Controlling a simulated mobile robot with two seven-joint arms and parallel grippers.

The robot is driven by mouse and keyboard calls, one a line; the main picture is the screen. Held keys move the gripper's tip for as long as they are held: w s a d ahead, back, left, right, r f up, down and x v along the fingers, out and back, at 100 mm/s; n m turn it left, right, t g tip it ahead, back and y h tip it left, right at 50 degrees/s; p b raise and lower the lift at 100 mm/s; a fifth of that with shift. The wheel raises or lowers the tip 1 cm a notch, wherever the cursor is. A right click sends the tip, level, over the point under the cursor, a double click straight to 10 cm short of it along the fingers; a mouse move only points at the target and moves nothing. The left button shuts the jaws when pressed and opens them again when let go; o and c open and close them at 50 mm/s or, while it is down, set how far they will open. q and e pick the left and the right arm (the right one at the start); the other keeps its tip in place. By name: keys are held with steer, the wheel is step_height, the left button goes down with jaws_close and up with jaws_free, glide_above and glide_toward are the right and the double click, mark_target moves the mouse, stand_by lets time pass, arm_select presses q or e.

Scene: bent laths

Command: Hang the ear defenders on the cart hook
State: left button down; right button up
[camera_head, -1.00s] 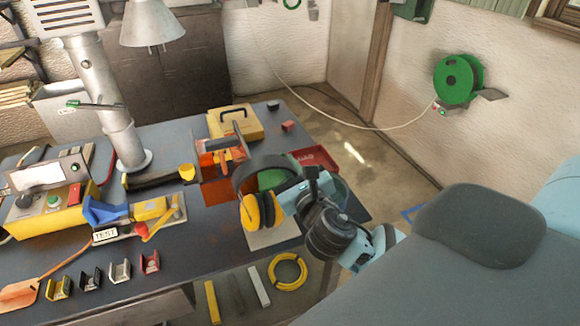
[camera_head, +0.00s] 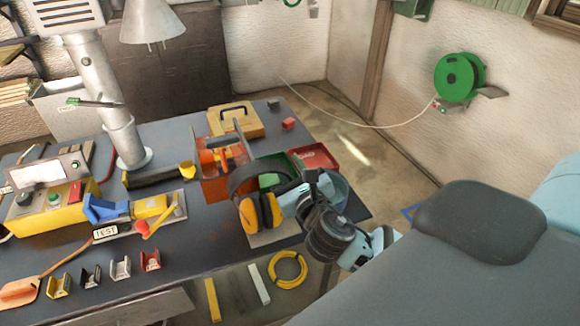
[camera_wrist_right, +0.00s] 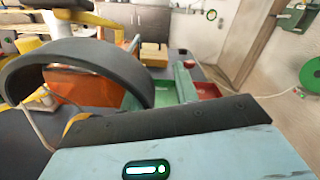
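The ear defenders (camera_head: 264,216) have yellow cups and a dark headband. They stand upright over a pale mat near the bench's right end; I cannot tell if they touch it. In the right wrist view the headband (camera_wrist_right: 90,60) arches large at the left. My right gripper (camera_head: 297,198) reaches in from the right, against or right beside the cups. Its fingertips are hidden, so I cannot tell whether it grips them. My left gripper is not in view. I cannot make out a cart hook.
An orange tool carrier (camera_head: 213,178) stands close behind the headband. Green (camera_head: 270,181) and red bins (camera_head: 318,158) are behind the gripper. A yellow case (camera_head: 240,122) lies farther back. A yellow cable coil (camera_head: 288,270) is below the bench front. Floor is open to the right.

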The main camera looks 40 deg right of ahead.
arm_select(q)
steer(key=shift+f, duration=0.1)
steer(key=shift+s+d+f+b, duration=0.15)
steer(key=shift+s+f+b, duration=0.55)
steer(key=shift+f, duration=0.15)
arm_select(e)
steer(key=v, duration=0.7)
steer(key=shift+s+r, duration=0.35)
steer(key=shift+s, duration=0.05)
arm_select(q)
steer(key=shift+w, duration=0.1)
